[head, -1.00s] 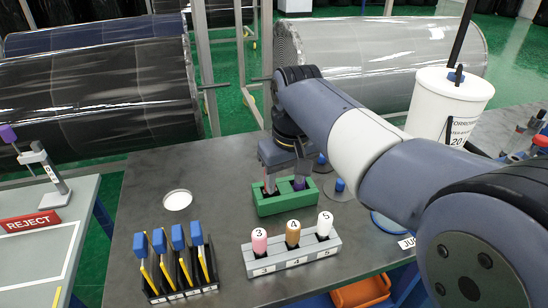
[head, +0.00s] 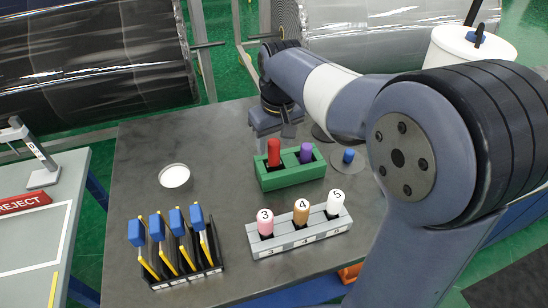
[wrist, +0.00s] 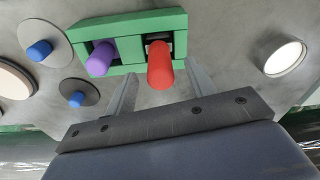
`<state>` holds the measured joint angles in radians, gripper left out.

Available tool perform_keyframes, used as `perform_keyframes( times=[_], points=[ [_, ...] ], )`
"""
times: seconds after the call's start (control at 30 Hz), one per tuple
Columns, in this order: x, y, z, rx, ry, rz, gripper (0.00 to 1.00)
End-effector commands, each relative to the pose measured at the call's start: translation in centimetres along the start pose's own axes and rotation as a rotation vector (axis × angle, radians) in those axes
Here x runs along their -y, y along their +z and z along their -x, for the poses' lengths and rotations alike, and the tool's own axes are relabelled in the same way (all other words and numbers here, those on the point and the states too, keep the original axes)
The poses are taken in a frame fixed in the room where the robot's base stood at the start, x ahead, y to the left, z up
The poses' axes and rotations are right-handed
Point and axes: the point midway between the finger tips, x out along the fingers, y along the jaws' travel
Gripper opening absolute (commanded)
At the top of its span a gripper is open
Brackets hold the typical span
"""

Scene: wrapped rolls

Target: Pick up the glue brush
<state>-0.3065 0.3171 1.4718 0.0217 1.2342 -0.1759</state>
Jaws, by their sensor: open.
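Several blue-topped tools with yellow shafts (head: 170,243) stand tilted in a black rack at the table's front left. They look like brushes, but I cannot tell if one is the glue brush. A white tub (head: 465,47) at upper right has a dark stick at its lid; what the stick is stays unclear. My gripper (wrist: 161,78) is open and empty, just behind the green block (head: 290,178). In the wrist view its fingers are on either side of the red cylinder (wrist: 160,66), with no contact visible. A purple cylinder (wrist: 101,58) stands beside the red one.
A grey holder (head: 300,240) with numbered pink, brown and white pieces stands in front of the green block. Blue knobs on discs (head: 348,156) are to its right. A round white disc (head: 174,176) lies at left. The table between rack and block is clear.

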Motion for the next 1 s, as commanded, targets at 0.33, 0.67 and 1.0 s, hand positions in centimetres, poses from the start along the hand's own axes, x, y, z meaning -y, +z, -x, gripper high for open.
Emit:
perform_keyframes(
  times=[0.33,0.67,1.0],
  points=[
    [0.1,-0.1,-2.8,-0.001,0.0,0.0,0.52],
    [0.1,-0.1,-2.8,-0.001,0.0,0.0,0.35],
    [0.1,-0.1,-2.8,-0.001,0.0,0.0,0.07]
  ],
)
